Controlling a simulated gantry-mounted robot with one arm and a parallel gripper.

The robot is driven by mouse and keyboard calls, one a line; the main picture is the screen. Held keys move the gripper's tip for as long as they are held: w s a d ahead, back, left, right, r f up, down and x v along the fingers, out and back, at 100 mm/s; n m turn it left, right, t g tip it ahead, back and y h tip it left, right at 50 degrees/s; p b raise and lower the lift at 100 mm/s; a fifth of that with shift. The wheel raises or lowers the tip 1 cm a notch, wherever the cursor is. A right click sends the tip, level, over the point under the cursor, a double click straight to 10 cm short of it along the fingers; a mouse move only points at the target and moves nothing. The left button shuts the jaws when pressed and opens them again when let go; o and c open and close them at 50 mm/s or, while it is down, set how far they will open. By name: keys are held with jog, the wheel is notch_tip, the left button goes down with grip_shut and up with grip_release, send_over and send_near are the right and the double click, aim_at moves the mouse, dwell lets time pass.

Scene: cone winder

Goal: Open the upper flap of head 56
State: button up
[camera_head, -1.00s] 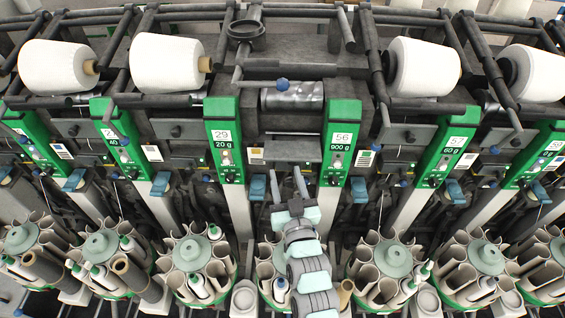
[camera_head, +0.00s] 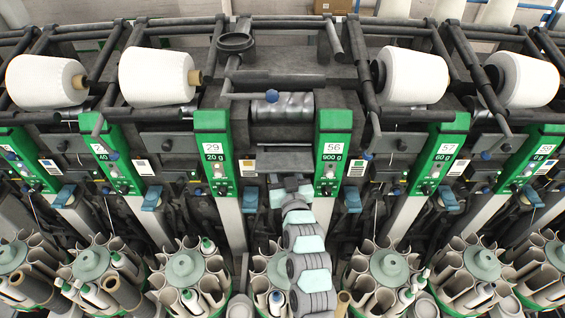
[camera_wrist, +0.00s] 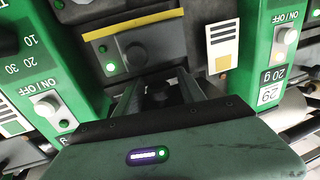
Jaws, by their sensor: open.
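In the wrist view my gripper (camera_wrist: 160,92) is open, with both fingers pointing into the dark front between two green panels. Nothing shows between the fingers. A dark round knob (camera_wrist: 136,55) lies just beyond them.
A blue-tipped lever (camera_head: 271,96) crosses above the drum. Round bobbin magazines (camera_head: 184,270) line the bottom.

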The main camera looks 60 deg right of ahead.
jog(key=shift+w+d, duration=0.2)
jog(key=shift+d, duration=0.05)
jog(key=shift+c, duration=0.2)
grip_shut()
dwell(1.1)
